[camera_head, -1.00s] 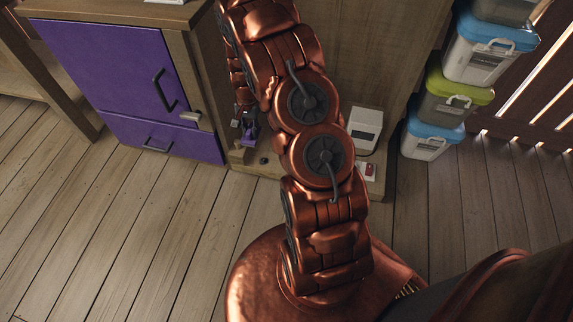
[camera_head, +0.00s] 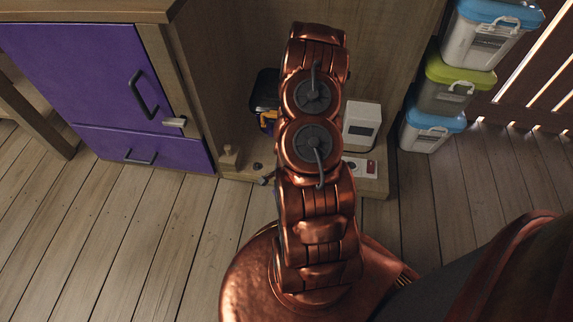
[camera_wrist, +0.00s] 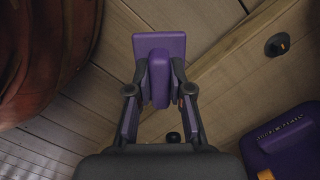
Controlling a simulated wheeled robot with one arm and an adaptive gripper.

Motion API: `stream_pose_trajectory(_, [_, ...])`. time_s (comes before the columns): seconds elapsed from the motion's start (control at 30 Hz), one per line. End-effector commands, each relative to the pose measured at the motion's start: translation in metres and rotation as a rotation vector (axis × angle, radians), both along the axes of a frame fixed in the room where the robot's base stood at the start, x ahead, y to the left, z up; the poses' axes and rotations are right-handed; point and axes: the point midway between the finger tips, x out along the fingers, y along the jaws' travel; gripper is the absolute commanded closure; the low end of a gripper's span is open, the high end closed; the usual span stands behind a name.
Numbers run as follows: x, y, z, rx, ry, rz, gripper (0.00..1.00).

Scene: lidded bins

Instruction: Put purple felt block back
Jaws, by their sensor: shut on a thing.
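My gripper (camera_wrist: 160,86) is shut on the purple felt block (camera_wrist: 160,46) in the wrist view. The block shows a flat square face with a raised rib, and the two black fingertips press on the rib from either side. The block is held above the wooden planks, seemingly without touching anything else. A dark purple box-like thing (camera_wrist: 284,142) with raised lettering sits at the lower right, partly cut off. In the head view my arm hides the gripper and the block.
A purple-fronted cabinet (camera_head: 85,75) stands at left. A white box (camera_head: 361,126) and a red-and-white item (camera_head: 360,168) sit on the low wooden ledge. Lidded bins (camera_head: 440,90) are stacked at right. A dark object (camera_head: 265,88) shows beside my arm. The front floor is clear.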

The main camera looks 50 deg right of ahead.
Motion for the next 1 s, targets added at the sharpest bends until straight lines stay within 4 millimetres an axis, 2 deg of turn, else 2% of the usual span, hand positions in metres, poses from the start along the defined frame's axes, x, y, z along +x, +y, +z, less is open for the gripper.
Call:
stream_pose_trajectory(0.1, [0.016,-0.021,-0.004,-0.007,-0.004,0.0,1.0])
stream_pose_trajectory(0.6, [0.072,-0.091,-0.012,-0.005,-0.004,-0.001,1.0])
stream_pose_trajectory(0.8, [0.087,-0.109,-0.013,-0.003,-0.004,-0.002,1.0])
stream_pose_trajectory(1.0, [0.09,-0.112,-0.015,0.0,-0.001,-0.001,1.0])
